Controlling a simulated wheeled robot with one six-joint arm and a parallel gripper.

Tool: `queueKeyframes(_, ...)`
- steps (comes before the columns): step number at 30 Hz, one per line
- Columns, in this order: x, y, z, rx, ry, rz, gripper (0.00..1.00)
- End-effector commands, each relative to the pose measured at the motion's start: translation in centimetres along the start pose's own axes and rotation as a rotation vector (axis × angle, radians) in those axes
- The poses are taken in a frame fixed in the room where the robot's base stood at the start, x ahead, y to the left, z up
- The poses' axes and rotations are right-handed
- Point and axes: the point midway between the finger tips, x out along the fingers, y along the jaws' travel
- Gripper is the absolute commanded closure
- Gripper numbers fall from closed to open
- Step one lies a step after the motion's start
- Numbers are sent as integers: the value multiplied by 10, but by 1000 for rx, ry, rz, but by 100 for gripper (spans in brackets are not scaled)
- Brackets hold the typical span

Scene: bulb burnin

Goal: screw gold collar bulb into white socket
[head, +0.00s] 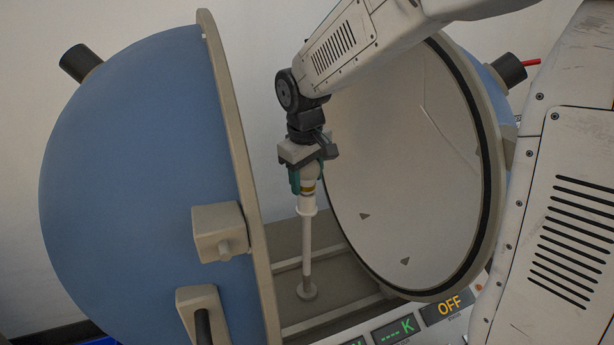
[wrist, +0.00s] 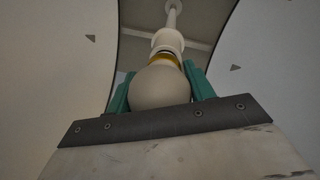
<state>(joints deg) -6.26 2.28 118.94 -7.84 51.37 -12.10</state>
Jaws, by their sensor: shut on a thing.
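My gripper (head: 307,182) points down between the halves of the open sphere, with its teal fingers shut on the bulb (head: 309,173). The bulb is round and off-white with a gold collar (head: 308,188) at its lower end. The wrist view shows the bulb (wrist: 160,88) between the teal fingers, with the gold collar beyond it. The white socket (head: 307,204) tops a thin upright post. The collar sits right at the socket's mouth; I cannot tell how deep the bulb's base is in it. The socket also shows in the wrist view (wrist: 168,40).
The blue half-sphere (head: 130,180) with a beige rim stands at left. The other half (head: 410,170), with a pale inner face, stands close at right. The post's round foot (head: 307,291) rests between rails. A panel with an orange OFF display (head: 449,305) is at front right.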

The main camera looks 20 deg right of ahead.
Motion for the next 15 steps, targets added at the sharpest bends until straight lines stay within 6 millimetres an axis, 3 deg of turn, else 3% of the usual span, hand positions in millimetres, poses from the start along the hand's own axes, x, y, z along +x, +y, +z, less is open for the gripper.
queueKeyframes(12,0,-1,1,582,-84,58,70)
queueKeyframes(13,0,-1,1,571,-81,57,39)
queueKeyframes(15,0,-1,1,568,-81,56,22)
